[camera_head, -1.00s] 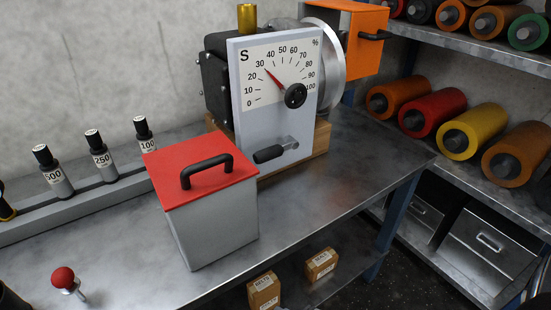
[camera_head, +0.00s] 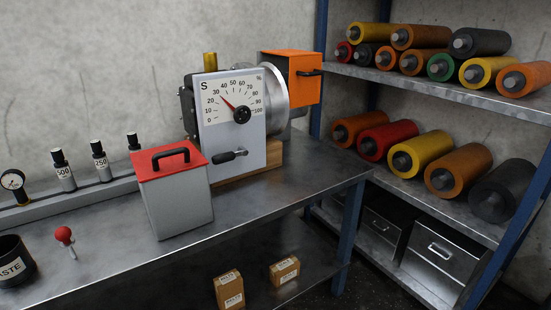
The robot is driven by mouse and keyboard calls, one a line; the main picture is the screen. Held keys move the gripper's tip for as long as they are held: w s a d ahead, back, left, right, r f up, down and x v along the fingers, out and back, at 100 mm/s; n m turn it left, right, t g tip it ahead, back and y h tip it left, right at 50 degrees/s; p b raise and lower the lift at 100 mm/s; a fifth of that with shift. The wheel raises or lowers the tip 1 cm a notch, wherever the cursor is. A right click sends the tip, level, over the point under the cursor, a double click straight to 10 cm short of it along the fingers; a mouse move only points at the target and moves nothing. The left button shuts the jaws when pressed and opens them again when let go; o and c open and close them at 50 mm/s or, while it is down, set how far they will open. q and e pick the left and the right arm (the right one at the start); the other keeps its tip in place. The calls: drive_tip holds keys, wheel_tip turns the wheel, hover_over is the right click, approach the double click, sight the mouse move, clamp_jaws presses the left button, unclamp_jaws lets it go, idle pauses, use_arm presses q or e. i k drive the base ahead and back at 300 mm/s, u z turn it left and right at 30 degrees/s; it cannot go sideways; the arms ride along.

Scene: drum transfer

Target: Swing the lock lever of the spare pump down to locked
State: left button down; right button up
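The spare pump stands on the metal bench (camera_head: 290,195), with a white dial panel (camera_head: 220,145) marked S and a red needle between 20 and 30. A lever with a black grip (camera_head: 229,156) sits low on the panel and points left, roughly level, slightly drooping. A black round knob (camera_head: 242,115) sits at the dial's centre. An orange box (camera_head: 290,80) with a black handle is at the pump's right, by a round metal housing. Neither of my grippers is in view.
A grey box with a red lid (camera_head: 170,165) stands just left of the panel. A red-knobbed stick (camera_head: 64,236), a waste bin (camera_head: 14,263), a gauge (camera_head: 13,182) and several labelled bottles (camera_head: 100,162) are further left. Shelves at right hold several rollers (camera_head: 420,152).

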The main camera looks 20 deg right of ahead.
sight(228, 156)
drive_tip(key=z, duration=0.8)
drive_tip(key=i, duration=0.9)
drive_tip(key=u, duration=0.05)
